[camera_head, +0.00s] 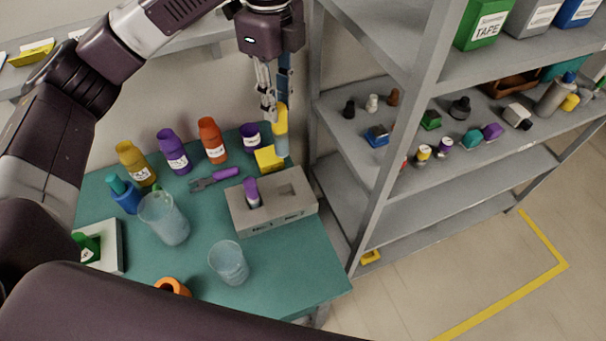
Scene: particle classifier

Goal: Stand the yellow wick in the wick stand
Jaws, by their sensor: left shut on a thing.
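The yellow wick (280,119) is held by my left gripper (271,108) above the back right of the teal table. It hangs roughly upright, yellow at the top with a grey-blue lower part. My left gripper is shut on its upper part. The wick stand (279,217) is a grey block with two slots, in front of and below the held wick. A purple wick (251,192) stands in its left slot. The right slot (287,190) looks empty. My right gripper is not in view.
A yellow block (268,158) sits just behind the stand. Bottles in yellow (136,163), purple (173,152) and orange (212,141) line the back. A grey shelf post (395,160) rises at the right.

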